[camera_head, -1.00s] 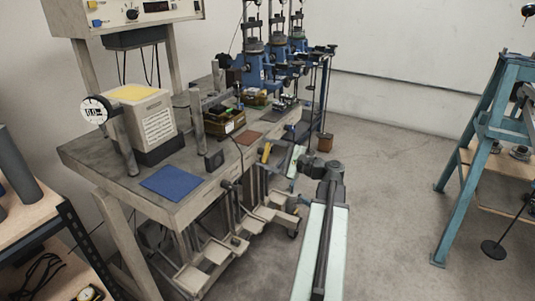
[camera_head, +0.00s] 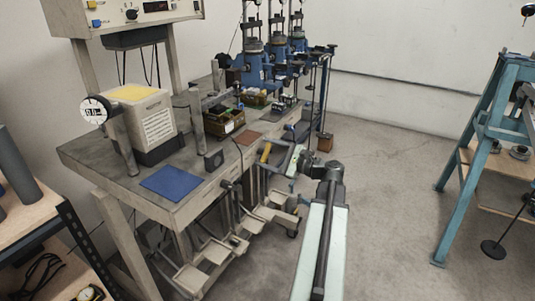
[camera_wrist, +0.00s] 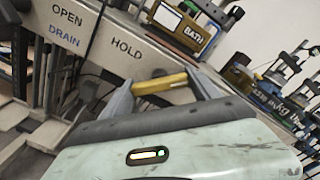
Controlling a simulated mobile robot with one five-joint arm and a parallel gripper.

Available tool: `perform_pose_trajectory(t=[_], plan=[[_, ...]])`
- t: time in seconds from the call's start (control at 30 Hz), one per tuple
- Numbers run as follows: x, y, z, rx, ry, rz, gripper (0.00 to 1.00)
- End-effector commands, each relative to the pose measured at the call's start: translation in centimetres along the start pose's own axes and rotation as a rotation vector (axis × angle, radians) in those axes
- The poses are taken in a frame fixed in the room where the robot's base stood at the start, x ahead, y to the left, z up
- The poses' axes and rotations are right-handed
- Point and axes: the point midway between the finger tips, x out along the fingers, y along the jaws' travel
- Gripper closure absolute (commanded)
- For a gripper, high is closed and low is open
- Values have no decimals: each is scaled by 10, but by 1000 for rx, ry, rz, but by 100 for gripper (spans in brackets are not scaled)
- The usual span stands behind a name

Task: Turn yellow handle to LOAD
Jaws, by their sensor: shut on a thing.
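The yellow handle (camera_wrist: 160,84) lies between the two grey fingers of my gripper (camera_wrist: 163,90) in the wrist view, running across from one finger to the other. My gripper is shut on it.
The bench (camera_head: 205,189) carries a blue mat (camera_head: 171,183), a beige box with a yellow top (camera_head: 142,112) and blue presses (camera_head: 252,66) at the back. Pale pedals (camera_head: 195,277) hang below its front edge. Floor is open to the right, before a teal stand (camera_head: 467,165).

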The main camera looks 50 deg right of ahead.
Motion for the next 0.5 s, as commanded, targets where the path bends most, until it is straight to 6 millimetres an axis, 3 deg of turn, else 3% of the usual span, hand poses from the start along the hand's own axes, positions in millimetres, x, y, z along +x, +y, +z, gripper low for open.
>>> perform_pose_trajectory(t=[0.03,0.1,0.37,0.5], plan=[[-1,2,0,1,1,4,21],[-1,1,0,1,1,3,7],[0,1,0,0,0,2,7],[-13,0,0,0,2,0,7]])
